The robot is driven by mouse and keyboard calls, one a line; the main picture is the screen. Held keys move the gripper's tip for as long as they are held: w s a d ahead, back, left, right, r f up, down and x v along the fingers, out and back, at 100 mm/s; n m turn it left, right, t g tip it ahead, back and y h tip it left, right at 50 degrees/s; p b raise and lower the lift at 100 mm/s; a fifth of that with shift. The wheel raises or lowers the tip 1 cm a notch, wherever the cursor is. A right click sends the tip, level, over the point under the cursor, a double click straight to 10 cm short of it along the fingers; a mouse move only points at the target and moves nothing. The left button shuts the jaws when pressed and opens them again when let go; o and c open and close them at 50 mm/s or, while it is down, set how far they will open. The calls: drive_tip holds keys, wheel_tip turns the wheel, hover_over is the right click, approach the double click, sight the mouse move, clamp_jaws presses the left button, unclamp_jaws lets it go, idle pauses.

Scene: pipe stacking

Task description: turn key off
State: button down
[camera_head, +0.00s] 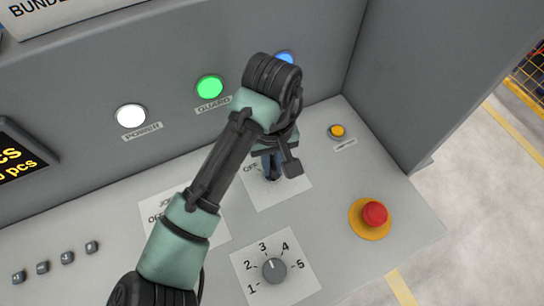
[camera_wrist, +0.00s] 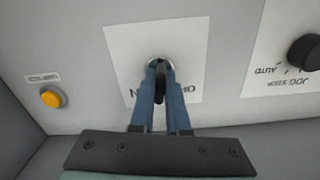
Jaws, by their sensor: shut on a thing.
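The key (camera_wrist: 160,84) is a small dark piece in a round metal lock on a white label plate (camera_wrist: 120,50) with OFF lettering. My gripper (camera_wrist: 159,72) has blue fingers, and they are shut on the key in the wrist view. In the head view my gripper (camera_head: 272,172) reaches down to the same label plate (camera_head: 296,188), where OFF shows at its left. My arm and fingers hide most of the key there. The fingers also cover part of the lettering, so I cannot tell exactly which mark the key points to.
A red emergency button (camera_head: 375,213) stands right of the key plate, and a yellow-orange button (camera_head: 338,131) sits behind it. A numbered dial (camera_head: 274,268) is in front. White (camera_head: 130,116), green (camera_head: 209,87) and blue (camera_head: 284,58) lights are on the upright panel.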

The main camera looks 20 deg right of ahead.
drive_tip(key=shift+r, duration=0.1)
drive_tip(key=shift+r+n+p, duration=0.1)
drive_tip(key=shift+n+p, duration=0.3)
drive_tip(key=shift+p, duration=0.25)
drive_tip(key=shift+n+p, duration=0.9)
drive_tip(key=shift+p, duration=0.1)
drive_tip(key=shift+n+p, duration=0.3)
drive_tip(key=shift+n, duration=0.2)
